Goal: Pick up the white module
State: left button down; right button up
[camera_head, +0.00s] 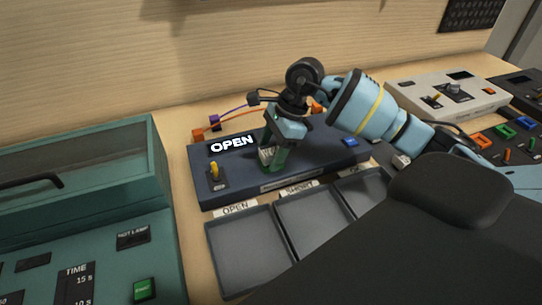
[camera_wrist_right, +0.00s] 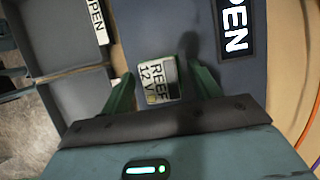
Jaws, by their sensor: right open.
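Only a small pale part of the module (camera_head: 266,154) shows in the head view. My right gripper (camera_head: 274,158) reaches down over the console from the right. In the right wrist view, the open green fingers of this gripper (camera_wrist_right: 162,78) stand one on each side of the module, with gaps visible. The console's display (camera_head: 232,144) reads "OPEN". My left gripper is not in view.
Grey trays (camera_head: 240,240) lie in front of the console, with labels including "OPEN" and "SHORT". A teal machine (camera_head: 95,225) with a lid stands at left. A beige console (camera_head: 470,98) is at back right. Orange and purple leads (camera_head: 235,115) run behind the blue console.

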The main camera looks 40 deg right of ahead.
aim_at(265, 151)
jog(key=c, duration=1.2)
jog(key=shift+o, duration=0.2)
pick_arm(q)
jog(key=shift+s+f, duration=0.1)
pick_arm(e)
jog(key=shift+r, duration=0.15)
